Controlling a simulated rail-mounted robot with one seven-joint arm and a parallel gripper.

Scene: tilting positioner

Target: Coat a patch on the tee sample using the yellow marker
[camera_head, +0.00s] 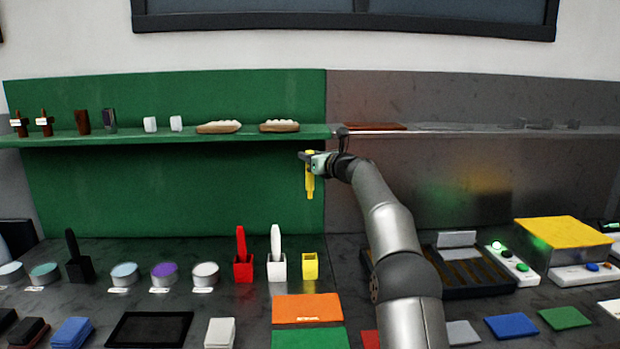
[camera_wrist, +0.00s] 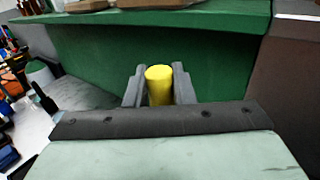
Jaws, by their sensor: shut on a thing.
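My gripper (camera_head: 311,156) is shut on the yellow marker (camera_head: 310,186). It holds the marker upright in the air, in front of the green back panel and below the shelf edge. The wrist view shows the marker's round yellow end (camera_wrist: 159,84) between the two grey fingers. Two small brown tee-like or cross-like pieces with white labels (camera_head: 20,124) (camera_head: 45,122) stand at the far left of the shelf, far from my gripper. I cannot tell for sure which piece is the tee sample.
A yellow holder (camera_head: 310,266) stands on the bench below the marker, beside a white marker (camera_head: 276,243) and a red marker (camera_head: 241,243) in holders. The green shelf (camera_head: 200,139) overhangs the bench. A dark slotted tray (camera_head: 460,290) and a yellow-topped box (camera_head: 562,232) are at right.

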